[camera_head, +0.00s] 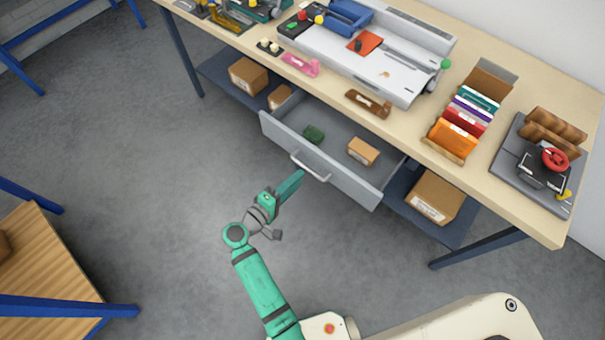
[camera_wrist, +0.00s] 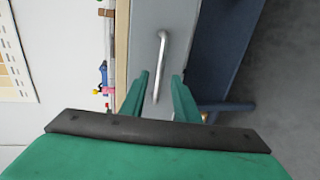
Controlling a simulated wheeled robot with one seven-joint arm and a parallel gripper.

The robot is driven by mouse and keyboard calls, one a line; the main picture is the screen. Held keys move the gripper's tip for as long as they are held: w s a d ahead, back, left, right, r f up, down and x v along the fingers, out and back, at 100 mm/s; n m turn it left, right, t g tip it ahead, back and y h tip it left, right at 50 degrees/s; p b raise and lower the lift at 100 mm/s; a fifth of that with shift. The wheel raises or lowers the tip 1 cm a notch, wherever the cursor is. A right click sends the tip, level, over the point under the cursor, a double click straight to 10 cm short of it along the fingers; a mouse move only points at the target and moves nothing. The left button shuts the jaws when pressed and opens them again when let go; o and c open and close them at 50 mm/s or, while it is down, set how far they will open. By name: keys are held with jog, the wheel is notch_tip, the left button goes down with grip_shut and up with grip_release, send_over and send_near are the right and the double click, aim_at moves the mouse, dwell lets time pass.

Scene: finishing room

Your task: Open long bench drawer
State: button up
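The long bench drawer (camera_head: 335,178) is grey and stands pulled out from under the bench top, with its inside showing. Its silver bar handle (camera_head: 310,167) is on the front panel. My gripper (camera_head: 296,176) is just in front of the handle. In the wrist view the drawer front (camera_wrist: 178,18) is ahead, and the handle (camera_wrist: 162,50) lines up with the gap between my two green fingers (camera_wrist: 160,78). The fingers are apart. I cannot tell whether they touch the handle.
The wooden bench top (camera_head: 400,128) carries a grey machine, a file rack (camera_head: 462,125) and a dark device at the right. Cardboard boxes (camera_head: 436,194) stand on the blue lower shelf. A wooden table (camera_head: 45,265) is at lower left. The floor before the drawer is clear.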

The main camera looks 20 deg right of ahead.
jog(key=v, duration=0.5)
jog(key=shift+s+a, duration=0.25)
jog(key=shift+a, duration=0.05)
jog(key=s+a+f+t+y, duration=0.1)
jog(key=s+a+f+y, duration=0.3)
jog(key=s, duration=0.4)
jog(key=s+a+f+t+y, duration=0.1)
jog(key=s+a+f+y, duration=0.1)
jog(key=s+f+y, duration=0.45)
jog(key=s+r+m+t, duration=0.1)
jog(key=s+r+m, duration=0.1)
jog(key=s+r, duration=0.2)
jog(key=s+r+m+t+y, duration=0.1)
jog(key=s+r+m+t, duration=0.1)
jog(key=r, duration=0.8)
jog(key=s+r+m+t+y, duration=0.1)
jog(key=s+r+m+t, duration=0.1)
jog(key=s+r, duration=0.3)
notch_tip(320, 180, up, 2)
jog(key=shift+s+r+m, duration=0.2)
jog(key=shift+s+m, duration=0.1)
